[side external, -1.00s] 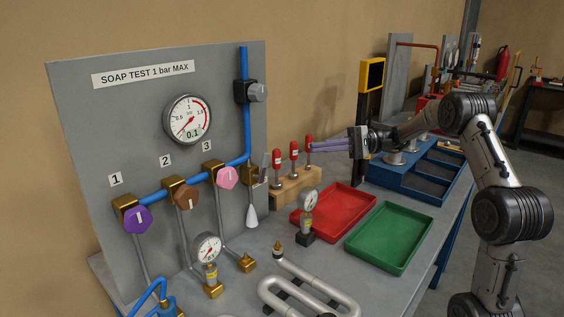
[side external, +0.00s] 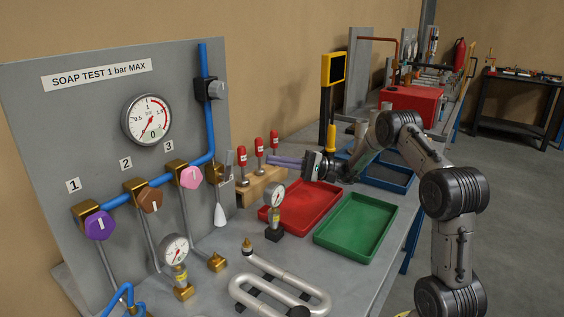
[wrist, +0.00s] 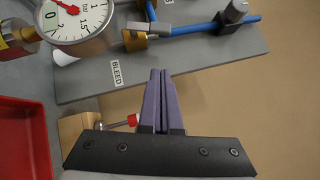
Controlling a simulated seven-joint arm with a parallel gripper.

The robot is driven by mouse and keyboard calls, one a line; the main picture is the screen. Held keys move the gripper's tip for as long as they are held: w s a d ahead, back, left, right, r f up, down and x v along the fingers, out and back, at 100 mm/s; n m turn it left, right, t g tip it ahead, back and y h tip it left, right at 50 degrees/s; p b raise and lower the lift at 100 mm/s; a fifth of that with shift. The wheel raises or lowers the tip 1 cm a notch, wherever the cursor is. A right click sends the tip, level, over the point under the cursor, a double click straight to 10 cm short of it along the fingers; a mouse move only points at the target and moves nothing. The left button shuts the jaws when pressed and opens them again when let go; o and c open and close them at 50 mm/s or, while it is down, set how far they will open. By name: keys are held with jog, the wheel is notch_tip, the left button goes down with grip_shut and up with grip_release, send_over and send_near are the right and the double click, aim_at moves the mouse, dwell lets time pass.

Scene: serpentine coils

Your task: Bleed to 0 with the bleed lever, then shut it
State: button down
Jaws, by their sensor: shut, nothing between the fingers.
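The bleed lever (side external: 229,158) is a small grey handle on the brass bleed valve (side external: 215,177), at the right edge of the grey panel, above a white cone nozzle (side external: 220,214). It looks roughly upright; its exact angle is hard to tell. In the wrist view the BLEED label (wrist: 117,75) sits near the brass valve (wrist: 134,38). The round panel gauge (side external: 147,119) shows 0 on its digital readout. My gripper (side external: 271,161) is shut and empty, its purple fingers pointing left toward the panel, apart from the lever. The closed fingertips also show in the wrist view (wrist: 160,73).
A red tray (side external: 300,207) and a green tray (side external: 356,228) lie on the bench. A small standing gauge (side external: 274,200) is in front of the bottles. Purple (side external: 98,224), brown and pink knobs line the panel.

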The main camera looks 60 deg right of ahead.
aim_at(234, 155)
jog(key=w+a+r, duration=0.2)
jog(key=w+a, duration=0.2)
jog(key=a, duration=0.3)
jog(key=shift+a+r, duration=0.3)
jog(key=shift+r, duration=0.05)
jog(key=shift+a+r+n+g, duration=0.2)
jog(key=shift+r+n+g, duration=0.3)
jog(key=shift+n, duration=0.1)
jog(key=shift+a+r+n+g+h, duration=0.4)
jog(key=shift+a+n+g+h, duration=0.35)
jog(key=shift+n, duration=0.35)
jog(key=shift+d, duration=0.1)
